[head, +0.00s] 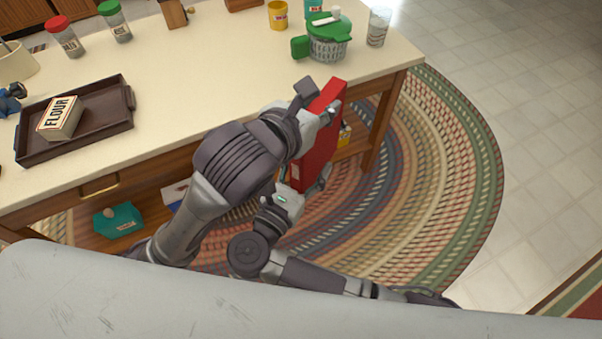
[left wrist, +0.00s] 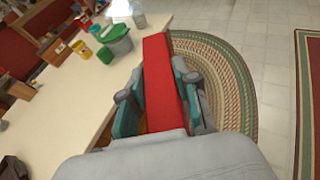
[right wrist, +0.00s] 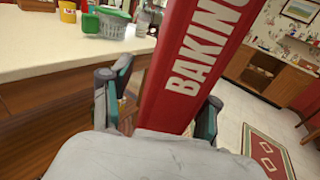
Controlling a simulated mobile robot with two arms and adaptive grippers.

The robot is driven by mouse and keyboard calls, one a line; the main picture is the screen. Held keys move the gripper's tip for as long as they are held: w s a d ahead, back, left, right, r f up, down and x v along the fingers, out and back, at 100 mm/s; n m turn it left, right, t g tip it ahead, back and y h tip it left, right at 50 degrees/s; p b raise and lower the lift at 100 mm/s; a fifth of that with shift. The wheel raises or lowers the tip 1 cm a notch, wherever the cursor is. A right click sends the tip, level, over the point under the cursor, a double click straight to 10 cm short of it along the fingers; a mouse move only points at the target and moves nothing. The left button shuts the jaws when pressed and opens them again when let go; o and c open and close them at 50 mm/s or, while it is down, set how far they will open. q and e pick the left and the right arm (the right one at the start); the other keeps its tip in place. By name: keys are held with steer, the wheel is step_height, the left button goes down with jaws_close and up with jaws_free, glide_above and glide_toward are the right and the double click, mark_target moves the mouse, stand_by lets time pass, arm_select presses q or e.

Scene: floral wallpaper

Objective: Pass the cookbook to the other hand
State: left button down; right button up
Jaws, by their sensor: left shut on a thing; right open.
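The red cookbook (head: 320,135) is upright in the air beside the counter's front edge. Its red side fills the middle of the left wrist view (left wrist: 160,80). In the right wrist view its spine (right wrist: 195,75) shows the letters "BAKING". My left gripper (head: 318,108) is shut on the upper part of the cookbook, with a finger on each side. My right gripper (head: 305,185) is lower, at the cookbook's lower part. Its fingers are open, one on each side of the spine; I cannot tell if either touches it.
The counter (head: 190,100) holds a tray (head: 100,132) with a flour packet (head: 60,118), a green-lidded colander (head: 328,45), a glass (head: 378,27) and jars. Open floor with a braided rug (head: 440,150) lies to the right.

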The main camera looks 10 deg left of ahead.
arm_select(q)
steer(key=shift+r, duration=0.1)
arm_select(e)
steer(key=shift+w, duration=0.1)
jaws_close()
arm_select(q)
steer(key=c, duration=0.8)
jaws_free()
steer(key=shift+o, duration=0.2)
